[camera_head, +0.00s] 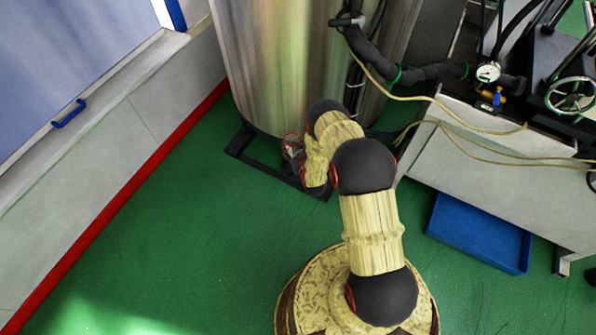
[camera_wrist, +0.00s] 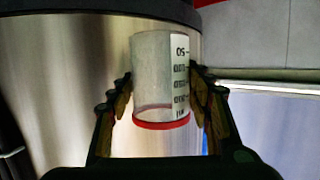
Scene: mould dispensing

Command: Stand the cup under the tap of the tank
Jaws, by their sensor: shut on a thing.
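The cup (camera_wrist: 153,75) is a clear measuring cup with a printed scale and a red rim. In the wrist view it sits between the two fingers of my gripper (camera_wrist: 160,95), which is shut on it. The scale's figures look upside down in that picture. The shiny metal tank (camera_head: 280,60) stands at the top middle of the head view, and its wall fills much of the wrist view behind the cup (camera_wrist: 60,90). My gripper (camera_head: 293,152) is low by the tank's front left side, partly hidden by my arm. I cannot make out the tap.
A black fitting (camera_head: 346,22) with a thick hose (camera_head: 420,73) runs from the tank to the bench (camera_head: 470,150). Thin yellowish cables hang there. A blue bin (camera_head: 480,233) lies under the bench. A dark base frame (camera_head: 240,140) edges the tank. Green floor is clear at left.

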